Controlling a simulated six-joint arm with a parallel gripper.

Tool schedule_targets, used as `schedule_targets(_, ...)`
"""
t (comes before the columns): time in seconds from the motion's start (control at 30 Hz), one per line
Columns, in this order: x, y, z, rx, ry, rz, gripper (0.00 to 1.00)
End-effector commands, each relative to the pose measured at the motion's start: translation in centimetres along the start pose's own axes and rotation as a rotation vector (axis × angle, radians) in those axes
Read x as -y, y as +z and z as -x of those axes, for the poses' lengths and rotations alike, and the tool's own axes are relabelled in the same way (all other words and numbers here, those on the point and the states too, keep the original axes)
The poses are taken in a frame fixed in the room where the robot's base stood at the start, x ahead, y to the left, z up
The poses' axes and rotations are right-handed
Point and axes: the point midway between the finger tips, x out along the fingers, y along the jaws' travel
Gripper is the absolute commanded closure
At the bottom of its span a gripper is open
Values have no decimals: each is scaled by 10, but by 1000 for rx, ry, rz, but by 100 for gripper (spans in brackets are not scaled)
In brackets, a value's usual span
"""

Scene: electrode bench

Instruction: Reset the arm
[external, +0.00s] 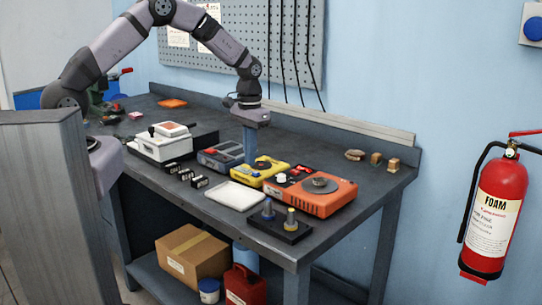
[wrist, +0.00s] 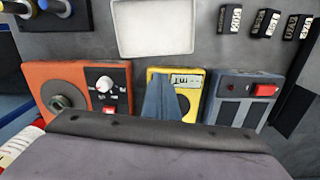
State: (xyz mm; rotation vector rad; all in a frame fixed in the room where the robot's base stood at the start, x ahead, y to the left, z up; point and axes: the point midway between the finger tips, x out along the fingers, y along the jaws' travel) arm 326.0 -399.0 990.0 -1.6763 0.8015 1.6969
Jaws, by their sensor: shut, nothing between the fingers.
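My gripper (external: 250,152) points down over the bench, its blue-grey fingers together and empty. In the external view the fingertips are in front of the gap between a blue-grey device (external: 222,155) and a yellow device (external: 262,170). In the wrist view my gripper (wrist: 168,82) covers part of the yellow device (wrist: 192,78). I cannot tell whether the fingertips touch anything. My arm reaches over the bench from the left in the external view.
An orange device (external: 325,192) stands right of the yellow one. A white tray (external: 234,195) and a black stand with two knobbed posts (external: 279,232) are near the front edge. A white device (external: 160,148) and small black blocks lie left. A pegboard (external: 285,30) hangs behind.

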Motion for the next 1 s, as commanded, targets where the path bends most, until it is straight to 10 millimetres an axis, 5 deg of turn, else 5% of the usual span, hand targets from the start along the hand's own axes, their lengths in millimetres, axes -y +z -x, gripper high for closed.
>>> schedule_targets(0.1,5,56,-30,103,-7,-32,100)
schedule_targets(0.2,12,102,-35,160,-9,-46,100)
schedule_targets(0.6,109,275,9,224,41,321,100)
schedule_targets(0.73,135,309,25,173,52,506,100)
schedule_targets(1.0,197,326,58,3,13,798,100)
